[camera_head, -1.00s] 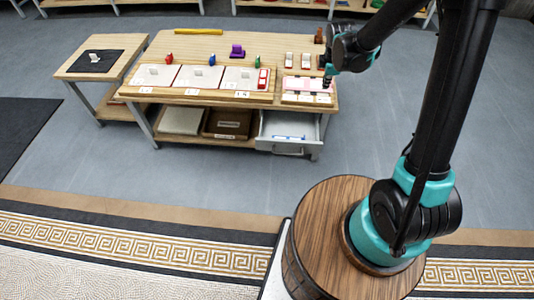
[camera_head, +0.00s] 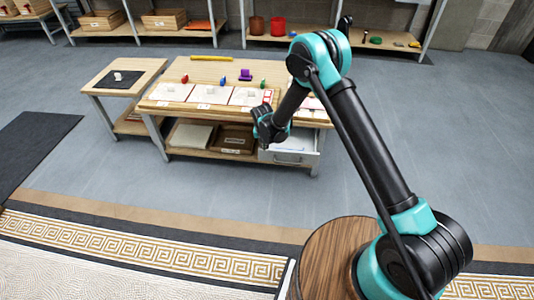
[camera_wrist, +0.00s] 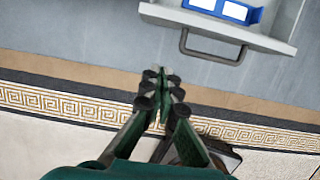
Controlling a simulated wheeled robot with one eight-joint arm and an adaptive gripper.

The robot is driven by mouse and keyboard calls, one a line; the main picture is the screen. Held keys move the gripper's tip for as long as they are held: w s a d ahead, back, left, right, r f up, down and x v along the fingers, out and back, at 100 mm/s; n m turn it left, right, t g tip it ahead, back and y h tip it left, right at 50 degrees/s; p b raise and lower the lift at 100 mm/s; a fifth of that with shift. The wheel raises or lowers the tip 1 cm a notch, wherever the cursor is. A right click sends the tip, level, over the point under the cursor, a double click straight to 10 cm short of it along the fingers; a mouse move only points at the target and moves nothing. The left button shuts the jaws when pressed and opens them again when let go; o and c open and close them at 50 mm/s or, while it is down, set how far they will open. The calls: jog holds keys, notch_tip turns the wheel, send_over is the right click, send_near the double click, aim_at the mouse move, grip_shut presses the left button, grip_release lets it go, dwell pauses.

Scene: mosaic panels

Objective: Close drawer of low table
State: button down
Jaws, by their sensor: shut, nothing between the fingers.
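The low table (camera_head: 185,71) stands ahead of me with a lower shelf. Its grey drawer (camera_head: 293,158) at the right of that shelf is pulled out, with its handle toward me. In the wrist view the drawer's front edge (camera_wrist: 222,27) and dark handle (camera_wrist: 212,52) show at the top right, with a blue and white item (camera_wrist: 225,9) inside. My gripper (camera_wrist: 163,75) is shut and empty, pointing at the floor just in front of the drawer and apart from the handle. In the head view my wrist is near the drawer's left front and hides part of the tabletop; the fingertips are hard to make out.
A brown box (camera_head: 235,141) and a pale box (camera_head: 191,136) sit on the shelf left of the drawer. A small side table (camera_head: 134,70) stands to the left. Shelves line the back wall. The floor in front of the drawer is clear.

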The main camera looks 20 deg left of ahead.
jog(key=w+a+f, duration=0.1)
jog(key=w+f, duration=0.5)
jog(key=f, duration=0.3)
jog(key=shift+a+f, duration=0.15)
jog(key=shift+a, duration=0.1)
jog(key=shift+w, duration=0.15)
